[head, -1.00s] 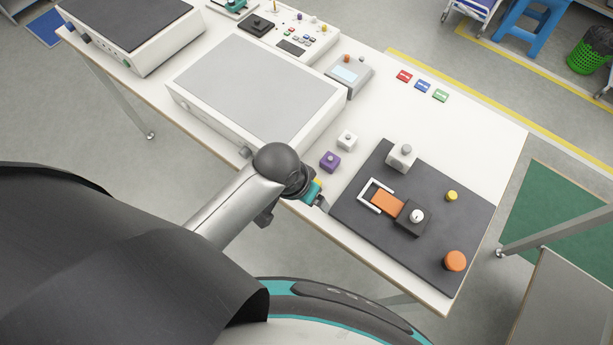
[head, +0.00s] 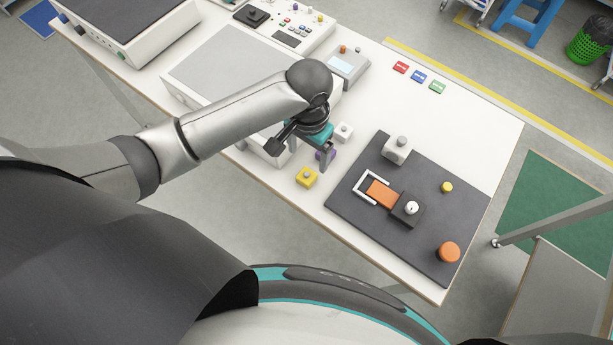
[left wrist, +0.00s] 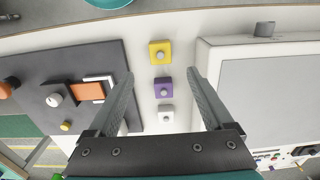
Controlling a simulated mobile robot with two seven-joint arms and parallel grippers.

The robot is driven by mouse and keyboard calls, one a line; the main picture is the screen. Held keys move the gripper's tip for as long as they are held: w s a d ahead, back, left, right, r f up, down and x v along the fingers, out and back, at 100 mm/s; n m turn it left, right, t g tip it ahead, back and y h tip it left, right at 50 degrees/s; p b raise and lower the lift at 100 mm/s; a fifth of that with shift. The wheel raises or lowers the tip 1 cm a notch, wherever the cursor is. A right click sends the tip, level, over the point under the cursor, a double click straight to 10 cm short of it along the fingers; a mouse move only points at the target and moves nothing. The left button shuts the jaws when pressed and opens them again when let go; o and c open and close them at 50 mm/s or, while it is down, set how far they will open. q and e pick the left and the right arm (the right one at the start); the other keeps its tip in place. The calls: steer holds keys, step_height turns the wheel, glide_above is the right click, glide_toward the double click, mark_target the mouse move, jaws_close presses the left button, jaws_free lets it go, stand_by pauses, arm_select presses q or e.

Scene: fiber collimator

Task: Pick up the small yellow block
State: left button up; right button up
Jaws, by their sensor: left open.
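The small yellow block (head: 306,177), with a grey knob on top, sits on the white table near its front edge. In the left wrist view it (left wrist: 160,54) is the farthest of a row of three blocks, beyond the fingertips. My left gripper (head: 312,152) is open and empty above the table, on the far side of the yellow block in the head view and apart from it. In the left wrist view the open fingers (left wrist: 162,76) flank the row, with the purple block (left wrist: 163,85) between them. My right gripper is not in view.
A white block (head: 344,132) stands beyond the purple one. A dark board (head: 345,205) with an orange piece and knobs lies to the right. A large grey-topped instrument box (head: 205,65) stands to the left. Table around the yellow block is bare.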

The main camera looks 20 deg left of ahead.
arm_select(q)
steer(key=b, duration=0.1)
glide_above(307, 175)
step_height(307, 175, down, 5)
steer(key=shift+w+d+r, duration=0.1)
step_height(307, 175, down, 5)
steer(key=shift+f+b, duration=0.2)
steer(key=shift+b, duration=0.7)
jaws_close()
